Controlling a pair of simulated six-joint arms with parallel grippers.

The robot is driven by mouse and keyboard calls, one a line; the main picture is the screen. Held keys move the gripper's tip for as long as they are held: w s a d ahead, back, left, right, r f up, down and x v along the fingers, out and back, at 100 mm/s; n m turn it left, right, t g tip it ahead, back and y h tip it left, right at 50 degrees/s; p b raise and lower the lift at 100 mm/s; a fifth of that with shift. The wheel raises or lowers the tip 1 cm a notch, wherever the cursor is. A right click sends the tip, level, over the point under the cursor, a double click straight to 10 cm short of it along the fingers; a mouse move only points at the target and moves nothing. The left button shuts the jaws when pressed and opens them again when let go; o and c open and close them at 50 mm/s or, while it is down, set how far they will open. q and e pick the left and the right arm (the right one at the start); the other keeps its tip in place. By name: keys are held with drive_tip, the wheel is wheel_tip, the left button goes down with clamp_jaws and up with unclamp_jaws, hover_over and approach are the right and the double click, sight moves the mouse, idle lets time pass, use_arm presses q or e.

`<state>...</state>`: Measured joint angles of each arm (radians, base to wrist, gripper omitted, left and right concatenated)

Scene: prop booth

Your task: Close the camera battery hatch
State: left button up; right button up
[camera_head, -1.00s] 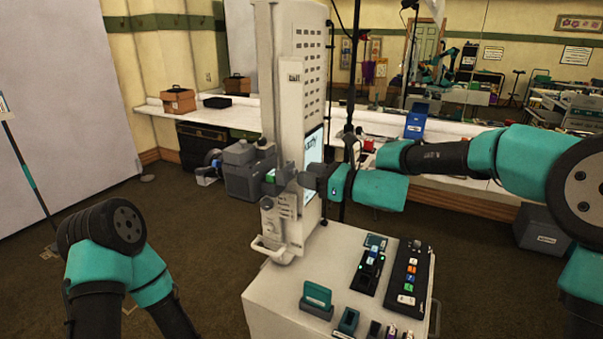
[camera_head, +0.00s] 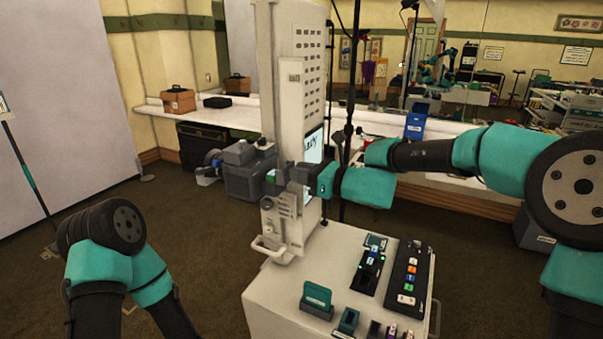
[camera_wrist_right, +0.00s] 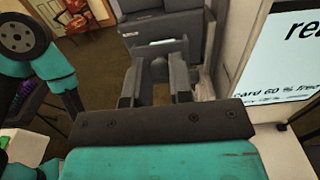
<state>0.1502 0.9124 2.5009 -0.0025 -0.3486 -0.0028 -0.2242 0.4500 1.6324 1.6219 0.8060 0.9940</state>
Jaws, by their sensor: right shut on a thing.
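The grey camera (camera_head: 243,180) is mounted on the left side of the tall white column, with its lens pointing left. My right gripper (camera_head: 288,175) reaches in from the right at the camera's rear, in front of the column. In the right wrist view my right gripper (camera_wrist_right: 156,88) has its fingers on either side of a dark grey knob-like part (camera_wrist_right: 158,70), apparently on the battery hatch, and is shut on it. The camera body (camera_wrist_right: 160,25) is just beyond. The hatch's edges and how far it stands open are hard to tell. My left gripper is out of view.
A white cart top (camera_head: 285,290) below holds a black button panel (camera_head: 408,275), a charger-like dock (camera_head: 370,270) and a teal block (camera_head: 317,296). A lit screen (camera_head: 313,148) is on the column beside my right gripper. Open floor lies to the left.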

sight(288, 165)
drive_tip(key=shift+a+r+h, duration=0.1)
drive_tip(key=shift+r+h, duration=0.1)
drive_tip(key=shift+h, duration=0.2)
clamp_jaws()
drive_tip(key=shift+w+a+r+g+h, duration=0.2)
drive_tip(key=shift+a+r+g+h, duration=0.15)
drive_tip(key=shift+h, duration=0.3)
drive_tip(key=shift+w+a+r+g+h, duration=0.15)
drive_tip(key=shift+a+r+g+h, duration=0.15)
drive_tip(key=shift+g+h, duration=0.25)
drive_tip(key=shift+w+a+r+g+h, duration=0.25)
drive_tip(key=shift+a+r+g+h, duration=0.15)
drive_tip(key=shift+h, duration=0.6)
drive_tip(key=shift+w+a+r+g+h, duration=0.25)
drive_tip(key=shift+a+h, duration=0.25)
drive_tip(key=shift+h, duration=0.5)
drive_tip(key=a+g+h, duration=0.1)
drive_tip(key=w+a+h, duration=0.1)
drive_tip(key=h, duration=0.1)
drive_tip(key=shift+g, duration=0.35)
drive_tip(key=shift+w+a+f+g+h, duration=0.2)
drive_tip(key=shift+a+g+h, duration=0.25)
drive_tip(key=shift+h, duration=0.45)
drive_tip(key=shift+w+a+f+g+h, duration=0.15)
drive_tip(key=shift+a+g+h, duration=0.25)
drive_tip(key=shift+h, duration=0.5)
drive_tip(key=shift+d+r, duration=0.1)
drive_tip(key=o, duration=0.8)
unclamp_jaws()
